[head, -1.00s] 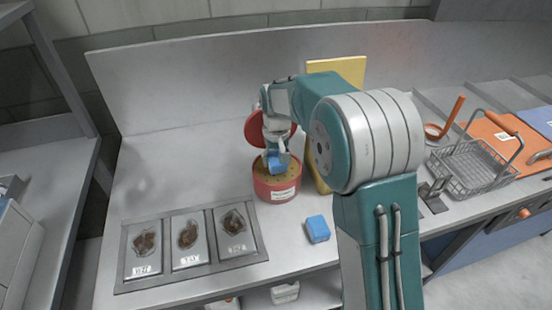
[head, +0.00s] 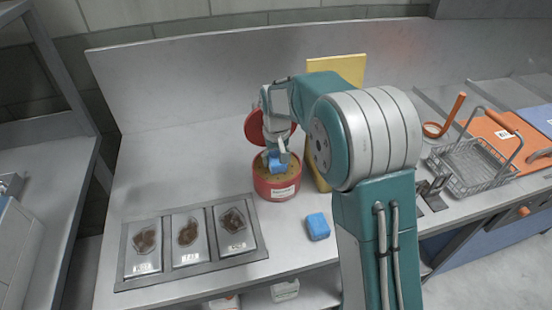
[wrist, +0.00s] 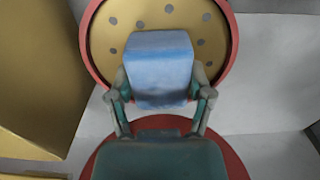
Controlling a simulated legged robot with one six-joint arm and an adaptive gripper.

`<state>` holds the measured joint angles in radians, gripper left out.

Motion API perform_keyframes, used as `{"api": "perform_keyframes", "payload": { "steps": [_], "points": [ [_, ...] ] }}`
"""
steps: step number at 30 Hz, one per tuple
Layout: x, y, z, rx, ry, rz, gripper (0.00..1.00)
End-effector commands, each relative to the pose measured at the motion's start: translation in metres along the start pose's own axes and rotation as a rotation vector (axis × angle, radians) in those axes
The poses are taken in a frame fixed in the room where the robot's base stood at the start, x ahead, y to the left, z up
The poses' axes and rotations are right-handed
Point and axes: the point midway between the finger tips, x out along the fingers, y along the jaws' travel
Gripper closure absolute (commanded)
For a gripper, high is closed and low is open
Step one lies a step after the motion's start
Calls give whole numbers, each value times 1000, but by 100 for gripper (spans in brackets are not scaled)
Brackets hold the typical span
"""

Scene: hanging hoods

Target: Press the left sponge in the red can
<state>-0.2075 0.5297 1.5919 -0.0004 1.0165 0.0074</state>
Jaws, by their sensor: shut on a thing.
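The red can (head: 277,187) stands on the steel counter with its yellowish, hole-dotted inside facing up. Its round red lid (head: 254,127) is open behind it. My gripper (head: 277,158) is shut on a blue sponge (head: 276,167) over the can's opening. In the wrist view the sponge (wrist: 160,68) sits between both fingers, in front of a yellow dotted disc with a red rim (wrist: 160,30). I cannot tell whether the sponge touches the can's inside. A second blue sponge (head: 317,227) lies on the counter to the right of the can.
A tray with three dark-stained cards (head: 188,241) lies front left. A yellow board (head: 338,63) stands behind my arm. A wire basket (head: 470,165), an orange board (head: 497,139) and an orange-handled tool (head: 445,122) are at the right.

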Motion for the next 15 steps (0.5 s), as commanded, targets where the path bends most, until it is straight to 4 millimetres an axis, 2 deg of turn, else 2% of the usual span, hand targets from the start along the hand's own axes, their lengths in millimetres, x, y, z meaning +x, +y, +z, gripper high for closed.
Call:
{"api": "perform_keyframes", "payload": {
  "steps": [8,15],
  "points": [
    [-1,0,0,0,-1,0,71],
    [-18,0,0,0,2,0,71]
  ]
}}
